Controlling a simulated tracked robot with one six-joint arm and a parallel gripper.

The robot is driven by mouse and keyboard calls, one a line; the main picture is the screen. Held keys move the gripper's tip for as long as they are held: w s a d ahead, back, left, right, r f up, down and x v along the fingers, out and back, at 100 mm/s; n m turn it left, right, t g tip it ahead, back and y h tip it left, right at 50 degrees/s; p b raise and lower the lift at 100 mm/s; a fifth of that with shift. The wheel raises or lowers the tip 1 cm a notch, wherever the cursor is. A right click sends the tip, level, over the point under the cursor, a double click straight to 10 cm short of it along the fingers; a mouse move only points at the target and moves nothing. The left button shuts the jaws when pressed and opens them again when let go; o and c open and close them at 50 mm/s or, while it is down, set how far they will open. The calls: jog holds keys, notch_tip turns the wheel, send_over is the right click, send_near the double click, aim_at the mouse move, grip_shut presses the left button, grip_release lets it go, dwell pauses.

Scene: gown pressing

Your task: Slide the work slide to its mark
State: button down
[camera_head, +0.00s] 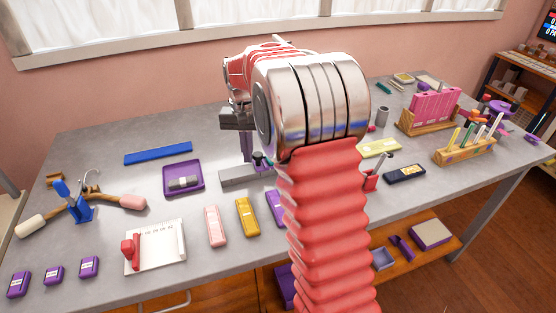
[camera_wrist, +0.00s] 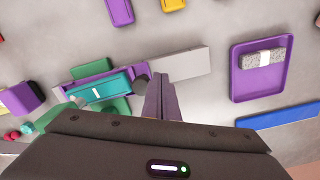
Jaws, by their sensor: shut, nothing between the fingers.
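The work slide (camera_wrist: 98,90) shows in the wrist view as a teal block with a white line, set in a purple bed on a long grey rail (camera_wrist: 186,66). A dark rounded knob (camera_wrist: 141,81) is at the block's right end. My gripper (camera_wrist: 160,80) is shut and empty, its purple fingers reaching down just right of the knob, beside the rail. I cannot tell whether they touch it. In the head view, my gripper (camera_head: 247,158) is over the grey rail (camera_head: 236,177); my arm hides most of the slide.
A purple tray (camera_wrist: 237,84) holding a grey block lies right of the rail in the wrist view, with a blue bar (camera_wrist: 280,115) below it. Pink (camera_head: 214,227) and yellow (camera_head: 247,217) cases lie nearer in the head view. Bare table separates rail and tray.

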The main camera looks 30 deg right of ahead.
notch_tip(320, 180, up, 5)
jog(key=shift+r, duration=0.15)
dwell(0.3)
dwell(0.4)
jog(key=s+a+r+n+t, duration=0.1)
jog(key=s+a+r+n, duration=0.1)
jog(key=s+a+r, duration=0.35)
jog(key=s+a+r+n+t, duration=0.1)
jog(key=s+a+r+t, duration=0.15)
jog(key=s, duration=0.65)
jog(key=s+a+f+n+t, duration=0.1)
jog(key=s+a+f+n, duration=0.1)
jog(key=s, duration=0.5)
jog(key=s+a+f+n+t, duration=0.1)
jog(key=s+a+f, duration=0.1)
jog(key=s, duration=0.6)
jog(key=shift+a+f+n, duration=0.15)
jog(key=shift+a+n, duration=0.25)
jog(key=shift+a, duration=0.1)
jog(key=shift+s, duration=0.15)
